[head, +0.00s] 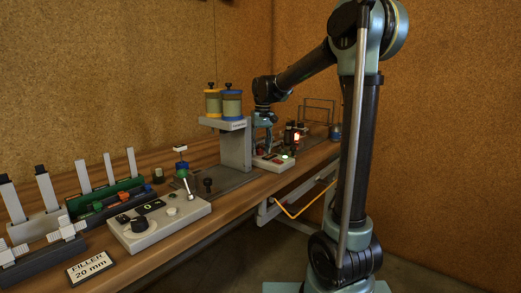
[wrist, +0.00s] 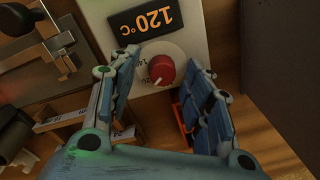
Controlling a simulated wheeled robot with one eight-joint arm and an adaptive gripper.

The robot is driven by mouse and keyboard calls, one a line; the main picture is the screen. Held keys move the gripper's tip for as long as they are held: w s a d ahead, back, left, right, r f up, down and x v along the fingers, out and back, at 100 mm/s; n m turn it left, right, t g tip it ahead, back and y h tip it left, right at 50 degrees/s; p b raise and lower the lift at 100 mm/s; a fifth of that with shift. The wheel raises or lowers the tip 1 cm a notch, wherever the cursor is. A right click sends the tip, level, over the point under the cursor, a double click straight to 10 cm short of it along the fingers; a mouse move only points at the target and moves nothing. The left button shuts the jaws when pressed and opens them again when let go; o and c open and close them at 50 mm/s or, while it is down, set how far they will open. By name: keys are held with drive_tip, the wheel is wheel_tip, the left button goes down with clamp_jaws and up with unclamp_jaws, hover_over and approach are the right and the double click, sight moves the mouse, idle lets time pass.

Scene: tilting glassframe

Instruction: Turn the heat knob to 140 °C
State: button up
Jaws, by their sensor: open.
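The red heat knob (wrist: 161,70) has a white pointer mark and sits on a pale round dial on a light panel. Beside it a black display (wrist: 143,19) reads 120 °C in orange, upside down in the wrist view. My gripper (wrist: 160,64) is open, with one blue finger on each side of the knob; I cannot tell whether either finger touches it. In the head view my gripper (head: 263,138) points down over the small control box (head: 272,161) on the bench, and the knob cannot be made out there.
A grey column (head: 236,149) with yellow and blue-rimmed canisters stands left of my gripper. A white filler control box (head: 160,222) with a black knob is nearer. A glowing orange item (head: 296,137) and a wire rack (head: 319,109) stand behind on the bench.

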drive_tip(key=shift+s+f+n, duration=0.1)
drive_tip(key=shift+n, duration=0.2)
drive_tip(key=n, duration=0.3)
drive_tip(key=shift+n, duration=0.4)
drive_tip(key=n, duration=0.4)
drive_tip(key=shift+r+n, duration=0.3)
drive_tip(key=shift+r, duration=0.05)
wheel_tip(320, 180, up, 17)
drive_tip(key=s+d+f+m+t, duration=0.1)
drive_tip(key=s+d+f+m, duration=0.4)
drive_tip(key=s+d+f, duration=0.4)
drive_tip(key=s+d+f+m+t, duration=0.1)
drive_tip(key=s+d+f+m, duration=0.4)
drive_tip(key=s+d+f, duration=0.5)
drive_tip(key=shift+s+d+f+m, duration=0.2)
drive_tip(key=shift+s+f+m, duration=0.1)
drive_tip(key=shift+s+f, duration=2.75)
drive_tip(key=shift+s+r, duration=0.3)
